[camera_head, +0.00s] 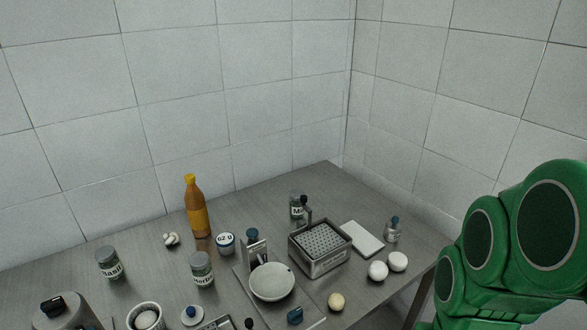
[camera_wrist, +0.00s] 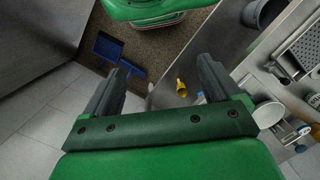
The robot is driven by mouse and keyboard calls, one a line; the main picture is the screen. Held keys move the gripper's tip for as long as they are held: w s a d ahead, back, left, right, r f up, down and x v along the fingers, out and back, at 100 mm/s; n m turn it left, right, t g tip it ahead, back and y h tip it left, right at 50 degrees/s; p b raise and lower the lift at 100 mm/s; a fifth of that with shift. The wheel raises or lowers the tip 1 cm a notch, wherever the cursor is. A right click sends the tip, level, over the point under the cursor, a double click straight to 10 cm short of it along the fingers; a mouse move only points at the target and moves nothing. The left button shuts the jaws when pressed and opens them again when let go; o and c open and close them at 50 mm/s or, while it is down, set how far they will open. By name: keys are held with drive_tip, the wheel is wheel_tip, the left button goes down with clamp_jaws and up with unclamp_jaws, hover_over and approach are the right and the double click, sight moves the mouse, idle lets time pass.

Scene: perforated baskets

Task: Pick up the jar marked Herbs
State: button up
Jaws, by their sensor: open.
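The head view shows my green arm at the right, but not the gripper.
A jar marked Basil (camera_head: 109,264) stands left of the Herbs jar. Blue objects (camera_wrist: 120,54) lie on the floor.

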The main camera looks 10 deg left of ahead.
drive_tip(key=w+a+y, duration=0.3)
drive_tip(key=w+a, duration=0.1)
drive_tip(key=a, duration=0.5)
drive_tip(key=w+a+y, duration=0.3)
drive_tip(key=w+a, duration=0.1)
drive_tip(key=a, duration=0.5)
drive_tip(key=m+t+y, duration=0.3)
drive_tip(key=m+y, duration=0.4)
drive_tip(key=m, duration=1.2)
hover_over(209, 267)
wheel_tip(209, 267, down, 10)
drive_tip(key=shift+d+r, duration=0.1)
drive_tip(key=shift+r, duration=0.15)
drive_tip(key=shift+f, duration=2)
drive_tip(key=shift+a+f, duration=0.25)
drive_tip(key=shift+f, duration=0.5)
drive_tip(key=shift+a+f, duration=0.25)
drive_tip(key=shift+f, duration=0.5)
drive_tip(key=shift+x, duration=0.95)
